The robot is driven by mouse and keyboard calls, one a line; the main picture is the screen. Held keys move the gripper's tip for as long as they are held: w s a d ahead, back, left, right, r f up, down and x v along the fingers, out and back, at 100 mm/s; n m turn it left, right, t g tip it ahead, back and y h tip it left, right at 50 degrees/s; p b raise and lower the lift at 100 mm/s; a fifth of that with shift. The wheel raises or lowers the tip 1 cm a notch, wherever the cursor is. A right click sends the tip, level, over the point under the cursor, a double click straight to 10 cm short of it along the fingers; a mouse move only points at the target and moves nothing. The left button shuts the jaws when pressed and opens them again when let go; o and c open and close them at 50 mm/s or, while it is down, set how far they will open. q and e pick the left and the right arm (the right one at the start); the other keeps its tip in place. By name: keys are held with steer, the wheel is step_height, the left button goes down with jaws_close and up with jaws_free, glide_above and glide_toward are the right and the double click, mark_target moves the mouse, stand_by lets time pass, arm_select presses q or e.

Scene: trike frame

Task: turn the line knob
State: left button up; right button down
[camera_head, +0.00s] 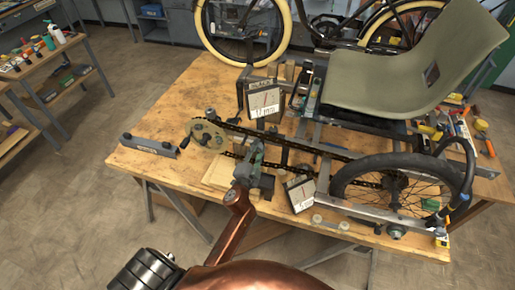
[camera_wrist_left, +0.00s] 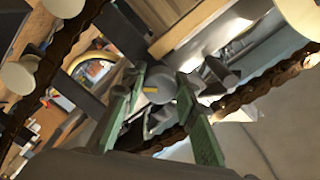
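A grey round knob (camera_wrist_left: 160,88) with a small yellow mark shows in the left wrist view. I take it to be the line knob; no lettering can be read on it. My left gripper's two green fingers (camera_wrist_left: 162,100) stand apart on either side of this knob, and a clear touch cannot be made out. In the head view my left gripper (camera_head: 251,158) is over the workbench, beside the bicycle chain. There the knob cannot be made out behind the gripper and arm. My right gripper is not in view.
The wooden workbench (camera_head: 130,158) carries the trike frame with a chain (camera_head: 310,148), a chainring (camera_head: 207,136), a wheel (camera_head: 405,185) and a grey-green seat (camera_head: 415,70). Two labelled boxes (camera_head: 263,103) (camera_head: 300,195) stand close to the gripper. A dark bar (camera_head: 150,145) lies at the left edge.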

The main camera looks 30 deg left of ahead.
arm_select(q)
steer(key=o, duration=0.4)
steer(key=v, duration=1.2)
steer(key=shift+a+f, duration=0.1)
